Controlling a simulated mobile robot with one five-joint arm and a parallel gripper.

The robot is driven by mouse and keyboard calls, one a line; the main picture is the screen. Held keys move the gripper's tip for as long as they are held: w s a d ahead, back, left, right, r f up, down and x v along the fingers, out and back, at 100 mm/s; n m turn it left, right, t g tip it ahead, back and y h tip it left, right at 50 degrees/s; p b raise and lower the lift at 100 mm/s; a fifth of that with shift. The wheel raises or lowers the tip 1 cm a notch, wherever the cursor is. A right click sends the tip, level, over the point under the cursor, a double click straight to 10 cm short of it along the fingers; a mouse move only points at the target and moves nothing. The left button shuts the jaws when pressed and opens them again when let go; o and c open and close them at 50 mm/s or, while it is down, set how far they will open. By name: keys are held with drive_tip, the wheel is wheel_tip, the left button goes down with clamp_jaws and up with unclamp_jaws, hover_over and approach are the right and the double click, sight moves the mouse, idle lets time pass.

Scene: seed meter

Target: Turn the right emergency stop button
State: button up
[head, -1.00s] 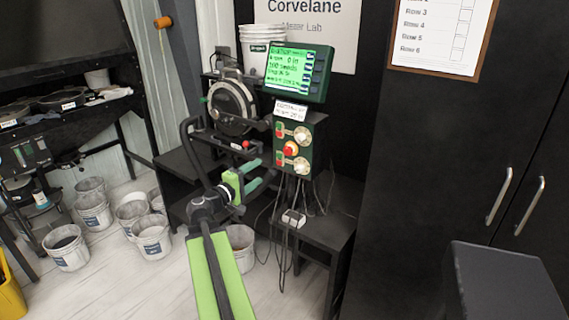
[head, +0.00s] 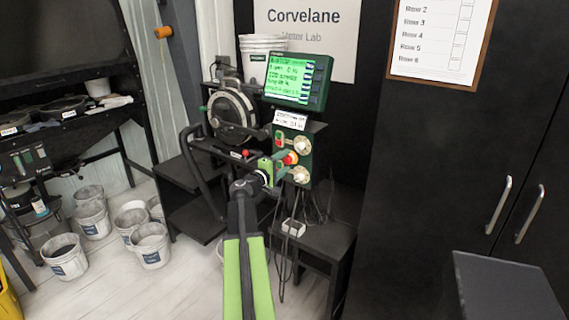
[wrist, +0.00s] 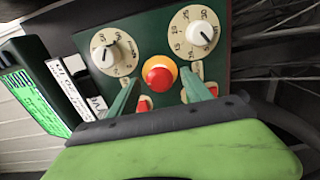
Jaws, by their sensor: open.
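The emergency stop button (head: 291,158) is a red mushroom knob on a yellow collar, mid-height on the dark green control box. In the wrist view the red button (wrist: 158,75) faces me near the middle. My gripper (head: 285,161) is in front of the box, level with the button. Its two teal fingers (wrist: 159,79) are open, one to each side of the button in the wrist view. They appear apart from it, and their exact depth relative to it is hard to tell.
Cream dials (wrist: 114,51) and red switches (wrist: 143,103) flank the button. A green-lit display (head: 296,80) stands above the box. Buckets (head: 150,245) stand on the floor, and a black cabinet (head: 440,190) is at right.

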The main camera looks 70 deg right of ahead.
drive_tip(key=shift+s+d, duration=0.1)
drive_tip(key=shift+d, duration=0.2)
